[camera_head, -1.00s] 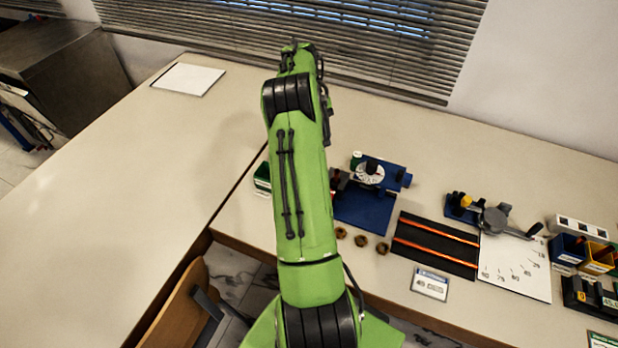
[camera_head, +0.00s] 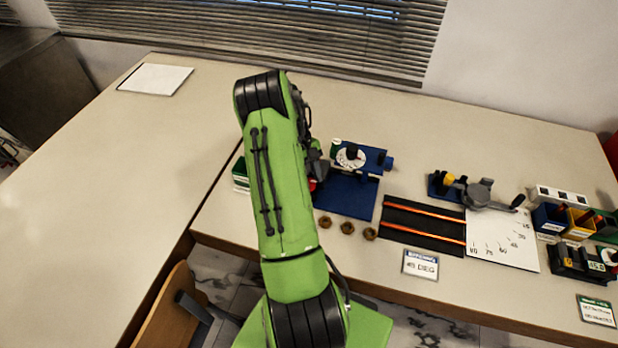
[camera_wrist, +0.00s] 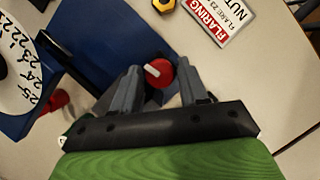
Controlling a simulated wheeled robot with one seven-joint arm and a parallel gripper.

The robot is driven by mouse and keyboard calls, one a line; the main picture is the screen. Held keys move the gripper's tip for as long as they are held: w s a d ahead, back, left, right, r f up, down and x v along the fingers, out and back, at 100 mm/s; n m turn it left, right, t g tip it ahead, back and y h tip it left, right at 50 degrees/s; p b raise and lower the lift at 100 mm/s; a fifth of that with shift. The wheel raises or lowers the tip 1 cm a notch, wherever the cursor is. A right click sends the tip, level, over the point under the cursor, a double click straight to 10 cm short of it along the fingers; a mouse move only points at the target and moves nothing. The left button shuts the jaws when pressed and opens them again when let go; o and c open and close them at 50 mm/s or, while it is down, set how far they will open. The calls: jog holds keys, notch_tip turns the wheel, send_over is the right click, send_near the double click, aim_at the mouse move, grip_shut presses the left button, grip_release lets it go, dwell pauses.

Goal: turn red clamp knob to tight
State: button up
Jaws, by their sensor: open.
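The red clamp knob (camera_wrist: 161,73), round with a pale bar across its face, shows in the wrist view at the blue fixture (camera_wrist: 95,32). My gripper (camera_wrist: 158,67) is open, with one grey finger on each side of the knob. I cannot tell whether either finger touches it. In the head view only a sliver of red (camera_head: 313,185) shows beside my arm at the left edge of the blue fixture (camera_head: 346,196). My arm hides most of the gripper there. The tight mark is not visible.
A white numbered dial (camera_wrist: 18,75) and another red part (camera_wrist: 52,102) lie left in the wrist view. Several brown nuts (camera_head: 347,228) lie in front of the fixture. A black mat with orange rods (camera_head: 422,228) lies right. The left table is mostly clear.

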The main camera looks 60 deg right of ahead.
jog(key=c, duration=0.7)
jog(key=shift+d+m+y, duration=0.1)
jog(key=shift+m+y, duration=0.2)
jog(key=shift+m, duration=0.7)
jog(key=shift+c, duration=0.2)
jog(key=o, duration=0.7)
jog(key=shift+o, duration=0.2)
jog(key=p+v, duration=0.3)
jog(key=v, duration=1.2)
jog(key=shift+s+r, duration=0.2)
jog(key=shift+r, duration=0.25)
